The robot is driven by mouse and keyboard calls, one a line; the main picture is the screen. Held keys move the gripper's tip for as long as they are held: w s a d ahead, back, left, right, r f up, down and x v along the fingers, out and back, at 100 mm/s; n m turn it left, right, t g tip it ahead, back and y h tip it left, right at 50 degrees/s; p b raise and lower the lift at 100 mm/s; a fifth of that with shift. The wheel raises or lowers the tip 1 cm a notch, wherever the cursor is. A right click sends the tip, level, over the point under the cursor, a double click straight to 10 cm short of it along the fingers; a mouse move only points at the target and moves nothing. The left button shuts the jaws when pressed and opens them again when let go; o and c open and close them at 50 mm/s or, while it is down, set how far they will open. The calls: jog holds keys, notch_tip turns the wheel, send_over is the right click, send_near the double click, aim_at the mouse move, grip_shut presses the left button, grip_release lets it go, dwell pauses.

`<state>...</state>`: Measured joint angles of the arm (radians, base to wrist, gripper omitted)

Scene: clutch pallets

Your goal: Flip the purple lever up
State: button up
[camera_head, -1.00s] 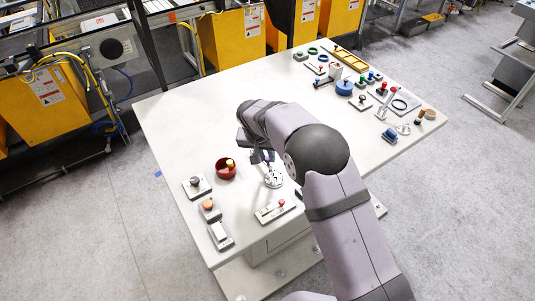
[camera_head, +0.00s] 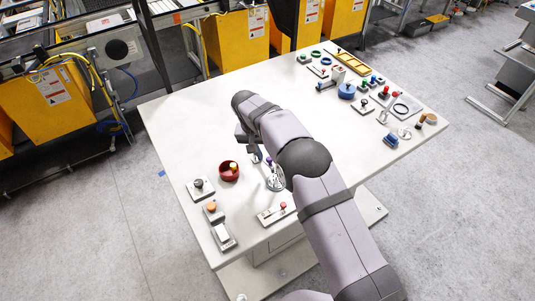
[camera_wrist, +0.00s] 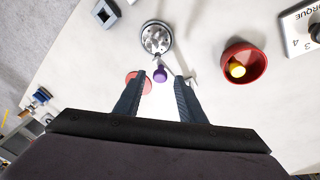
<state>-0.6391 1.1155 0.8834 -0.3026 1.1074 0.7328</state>
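The purple lever shows in the wrist view as a purple knob (camera_wrist: 160,74) on a short stem. The stem joins a round silver base (camera_wrist: 156,38) with holes in it. In the head view the purple knob (camera_head: 268,160) is small beside my gripper, and the silver base (camera_head: 275,183) stands on the white table. My gripper (camera_wrist: 158,88) is open, with its two dark fingers to either side of the knob in the picture. No contact with the knob is visible. In the head view the gripper (camera_head: 254,152) hangs over the table, partly hidden by my arm.
A red bowl (camera_wrist: 254,75) with a yellow ball lies right of the lever in the wrist view. A dial plate (camera_wrist: 297,38) is beyond it. A red disc (camera_wrist: 132,75) shows near the left finger. In the head view, a red-knobbed slider plate (camera_head: 270,216) is nearby.

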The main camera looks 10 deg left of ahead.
dwell(0.3)
jog(key=b+v, duration=0.3)
jog(key=v, duration=0.4)
jog(key=shift+r, duration=0.2)
dwell(0.3)
